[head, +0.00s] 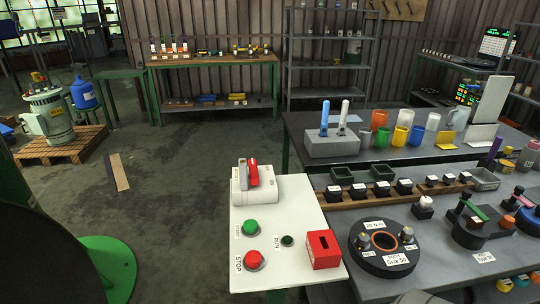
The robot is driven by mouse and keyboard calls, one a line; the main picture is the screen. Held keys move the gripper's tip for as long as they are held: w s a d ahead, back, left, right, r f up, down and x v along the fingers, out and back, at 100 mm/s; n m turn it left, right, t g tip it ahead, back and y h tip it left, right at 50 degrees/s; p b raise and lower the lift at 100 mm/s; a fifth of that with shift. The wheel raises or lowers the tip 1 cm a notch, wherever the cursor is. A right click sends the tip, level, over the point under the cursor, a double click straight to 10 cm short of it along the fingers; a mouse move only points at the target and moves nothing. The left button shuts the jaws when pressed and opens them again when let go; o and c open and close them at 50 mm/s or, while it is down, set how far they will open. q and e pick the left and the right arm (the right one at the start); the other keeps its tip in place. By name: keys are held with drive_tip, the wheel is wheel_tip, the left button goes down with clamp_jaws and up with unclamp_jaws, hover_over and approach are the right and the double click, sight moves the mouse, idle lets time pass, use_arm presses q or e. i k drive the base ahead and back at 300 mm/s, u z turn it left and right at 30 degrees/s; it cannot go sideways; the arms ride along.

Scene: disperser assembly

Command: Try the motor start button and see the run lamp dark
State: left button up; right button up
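A white control panel (278,210) stands in the middle of the head view. On it a green button (250,227) is labelled START, and a red button (253,260) nearer me is labelled STOP. The small RUN lamp (287,240) to their right is dark green and shows no glow. A white switch box (254,191) with an upright red lever (253,173) sits at the panel's far edge. A red box with a dark slot (323,249) sits at its near right corner. Neither of my grippers is in view, and nothing covers the buttons or lamp.
A grey bench (460,270) to the right holds a round dark fixture (385,248), small blocks and tools. Behind it, another bench carries a grey holder (332,143) and coloured cups. A green disc (108,268) is at lower left. The floor left of the panel is mostly clear.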

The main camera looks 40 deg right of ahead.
sight(250, 225)
drive_tip(key=k, duration=0.5)
drive_tip(key=z, duration=1.25)
drive_tip(key=i, duration=0.5)
